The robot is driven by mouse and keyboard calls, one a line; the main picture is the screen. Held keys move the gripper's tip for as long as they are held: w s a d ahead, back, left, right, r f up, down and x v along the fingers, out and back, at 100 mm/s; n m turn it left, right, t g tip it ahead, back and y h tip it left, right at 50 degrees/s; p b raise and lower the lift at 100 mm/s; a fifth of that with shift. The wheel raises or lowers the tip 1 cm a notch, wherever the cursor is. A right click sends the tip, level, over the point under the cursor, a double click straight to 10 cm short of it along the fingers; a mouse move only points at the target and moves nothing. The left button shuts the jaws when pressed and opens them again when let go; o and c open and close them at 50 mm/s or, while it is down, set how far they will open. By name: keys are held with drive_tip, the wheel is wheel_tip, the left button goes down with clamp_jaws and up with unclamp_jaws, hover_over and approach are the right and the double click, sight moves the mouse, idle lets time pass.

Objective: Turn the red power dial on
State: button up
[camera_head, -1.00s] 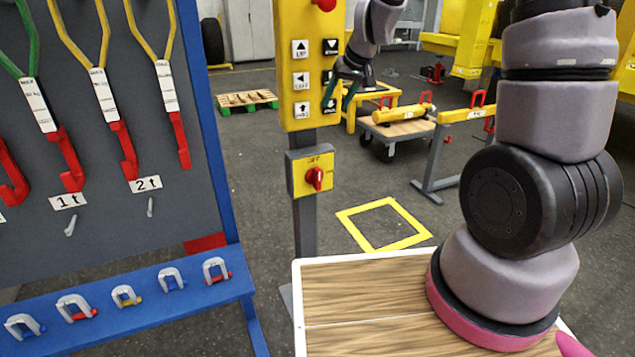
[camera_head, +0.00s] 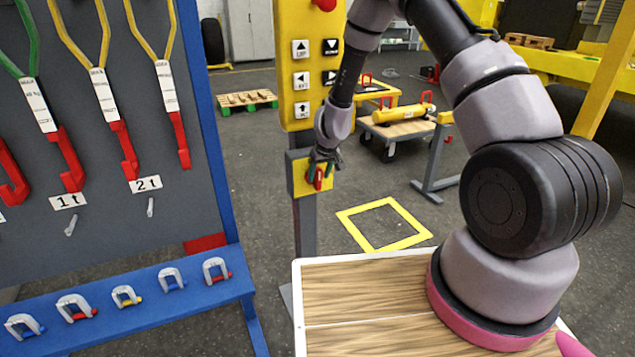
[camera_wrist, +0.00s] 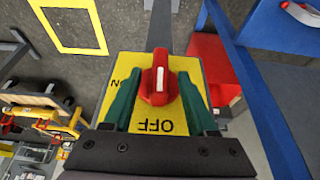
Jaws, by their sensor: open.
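The red power dial (camera_wrist: 159,78) sits on a yellow plate (camera_wrist: 155,126) on the grey post below the yellow button panel. In the wrist view the plate reads OFF, with ON partly covered. The dial's white mark lines up with its long handle. My gripper (camera_wrist: 160,82) is open, its green fingers on either side of the dial with gaps between. In the head view my gripper (camera_head: 321,172) is at the dial (camera_head: 318,180) and partly hides it and the plate. I cannot tell whether a finger touches the dial.
The yellow button panel (camera_head: 313,70) is just above, with a red button (camera_head: 325,4) on top. A blue-framed tool board (camera_head: 205,130) stands to the left. A wooden-topped surface (camera_head: 370,285) is in front. The floor with a yellow square outline (camera_head: 385,223) is clear.

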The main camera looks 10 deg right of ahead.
sight(318, 181)
drive_tip(key=x, duration=0.4)
clamp_jaws()
